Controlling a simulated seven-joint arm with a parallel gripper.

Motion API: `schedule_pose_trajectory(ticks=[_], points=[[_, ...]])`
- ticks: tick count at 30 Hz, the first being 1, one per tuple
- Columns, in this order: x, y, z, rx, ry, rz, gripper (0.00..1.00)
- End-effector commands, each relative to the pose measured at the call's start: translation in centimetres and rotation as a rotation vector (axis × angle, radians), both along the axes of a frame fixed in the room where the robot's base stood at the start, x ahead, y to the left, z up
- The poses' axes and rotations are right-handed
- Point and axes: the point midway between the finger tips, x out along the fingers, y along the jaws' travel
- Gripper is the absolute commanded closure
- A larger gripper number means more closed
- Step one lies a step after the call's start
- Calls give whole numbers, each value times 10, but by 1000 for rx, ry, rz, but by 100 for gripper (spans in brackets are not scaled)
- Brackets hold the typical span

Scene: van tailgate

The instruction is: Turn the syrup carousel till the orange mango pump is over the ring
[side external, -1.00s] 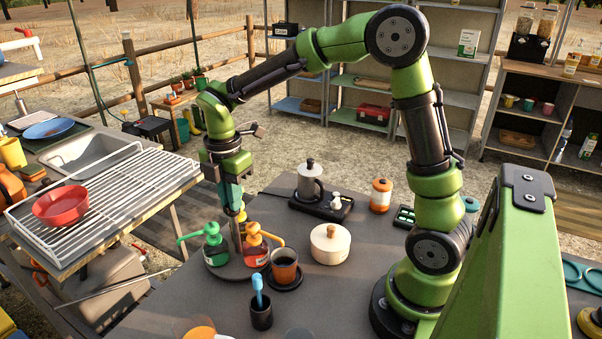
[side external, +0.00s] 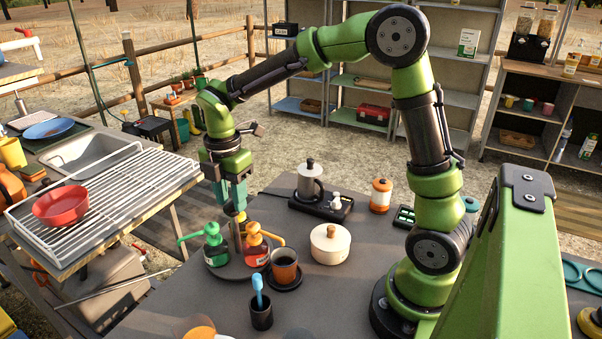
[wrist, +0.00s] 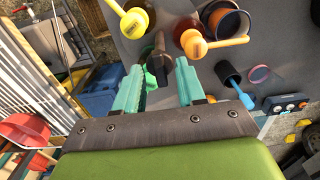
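The syrup carousel (side external: 238,270) is a dark round turntable with a central post (wrist: 155,58). On it the orange mango pump (side external: 256,247) has its spout pointing right, close to a cup (side external: 284,266). A green pump (side external: 215,247) is on the left; a yellow pump (wrist: 134,22) also shows in the wrist view. The cup stands on a black ring-like base (side external: 286,284); I cannot tell whether the spout tip is exactly above it. My gripper (side external: 231,208) is open above the carousel, its teal fingers on either side of the post top, apart from it.
A cream lidded pot (side external: 330,245) stands right of the carousel. A black holder with a blue-handled utensil (side external: 260,310) stands in front. A moka pot (side external: 310,180) is behind. A wire rack (side external: 110,195) with a red bowl (side external: 60,206) lies left.

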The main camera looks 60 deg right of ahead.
Motion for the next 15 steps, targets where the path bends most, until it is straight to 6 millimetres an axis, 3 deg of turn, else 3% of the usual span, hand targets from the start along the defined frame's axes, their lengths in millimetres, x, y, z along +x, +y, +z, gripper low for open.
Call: schedule_pose_trajectory(ticks=[5, 15], points=[[1, 0, 23, -1, -7, 0, 61], [1, 0, 105, 0, -8, -1, 61]])
